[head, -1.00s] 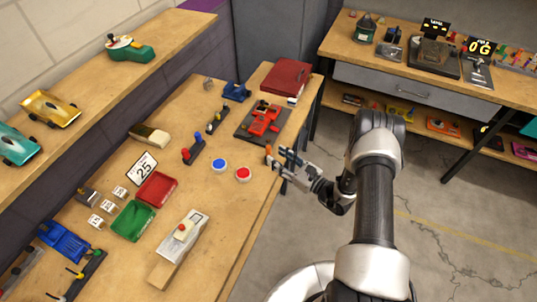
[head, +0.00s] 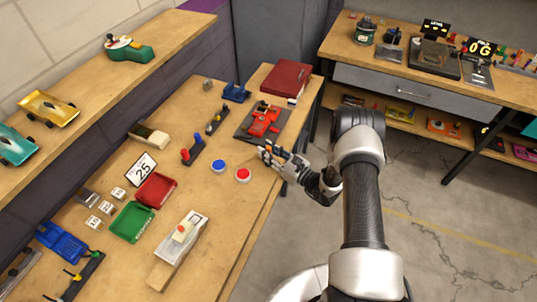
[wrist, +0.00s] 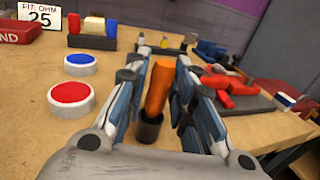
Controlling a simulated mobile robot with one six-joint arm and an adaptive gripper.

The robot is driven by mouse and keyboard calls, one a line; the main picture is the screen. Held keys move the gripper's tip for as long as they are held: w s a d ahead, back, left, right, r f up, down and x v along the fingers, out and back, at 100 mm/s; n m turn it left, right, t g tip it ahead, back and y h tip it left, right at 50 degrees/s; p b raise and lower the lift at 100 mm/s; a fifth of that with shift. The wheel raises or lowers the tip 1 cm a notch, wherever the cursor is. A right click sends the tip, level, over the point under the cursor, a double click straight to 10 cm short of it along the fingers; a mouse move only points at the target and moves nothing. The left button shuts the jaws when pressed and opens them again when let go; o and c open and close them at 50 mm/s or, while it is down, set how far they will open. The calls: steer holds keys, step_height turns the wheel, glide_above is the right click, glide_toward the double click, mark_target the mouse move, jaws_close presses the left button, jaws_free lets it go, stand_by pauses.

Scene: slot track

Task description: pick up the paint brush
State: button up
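An orange upright piece with a black lower end (wrist: 157,88) stands between the fingers of my gripper (wrist: 156,82) in the wrist view. I cannot tell whether it is the paint brush. My gripper also shows in the head view (head: 264,149), above the bench's right edge. Its fingers are apart, one on each side of the orange piece; contact is not clear. A wide, short brush-like thing with a cream part and a dark part (head: 149,134) lies at the bench's left side in the head view, well away from my gripper.
A blue button (head: 218,166) and a red button (head: 243,175) sit left of my gripper on the wooden bench (head: 225,235). A red car on a dark base (head: 263,122) is close behind it. Red (head: 155,190) and green (head: 132,222) trays stand farther left.

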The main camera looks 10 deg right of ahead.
jaws_close()
step_height(320, 180, up, 20)
steer(key=p, duration=0.4)
steer(key=shift+p, duration=0.3)
